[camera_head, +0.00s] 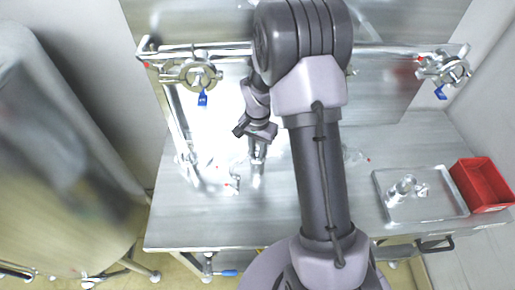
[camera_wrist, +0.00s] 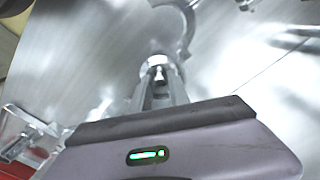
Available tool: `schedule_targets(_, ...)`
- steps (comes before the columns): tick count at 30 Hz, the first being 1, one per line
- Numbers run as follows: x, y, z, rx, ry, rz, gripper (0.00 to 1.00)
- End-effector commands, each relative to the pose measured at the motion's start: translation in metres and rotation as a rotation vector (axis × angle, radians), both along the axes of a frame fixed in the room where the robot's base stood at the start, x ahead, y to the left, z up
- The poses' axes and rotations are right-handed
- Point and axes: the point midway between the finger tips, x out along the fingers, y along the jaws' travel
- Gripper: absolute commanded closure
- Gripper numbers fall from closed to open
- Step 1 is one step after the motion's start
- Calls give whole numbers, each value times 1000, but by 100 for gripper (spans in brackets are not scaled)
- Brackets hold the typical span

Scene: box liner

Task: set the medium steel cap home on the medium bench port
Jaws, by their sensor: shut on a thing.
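My gripper (camera_head: 258,157) points down over the left half of the steel bench, shut on a small shiny steel piece. In the wrist view my gripper (camera_wrist: 160,88) has its two fingers close together, and the round steel cap (camera_wrist: 158,66) shows at their tips. A bright upright steel shape (camera_head: 257,180) stands directly below the fingers in the head view, apparently the bench port. Glare and small size hide whether cap and port touch, and I cannot tell the cap's size from the others.
Steel fittings (camera_head: 232,182) stand just left of the gripper. A tray (camera_head: 440,207) with loose steel parts lies at the right, beside a red bin (camera_head: 481,184). A pipe frame with clamped valves (camera_head: 200,75) runs along the back. A large tank (camera_head: 50,150) stands left.

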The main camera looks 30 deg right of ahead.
Motion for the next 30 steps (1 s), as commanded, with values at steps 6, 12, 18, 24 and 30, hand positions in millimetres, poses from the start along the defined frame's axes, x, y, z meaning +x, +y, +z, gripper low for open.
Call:
schedule_targets(6, 0, 0, 0, 0, 0, 0, 52)
schedule_targets(12, 0, 0, 0, 0, 0, 0, 52)
schedule_targets(18, 1, 0, 24, -1, -3, 0, 52)
schedule_targets(24, 1, -1, 82, -1, -5, 0, 52)
schedule_targets(30, 0, -1, 115, 0, -1, 0, 52)
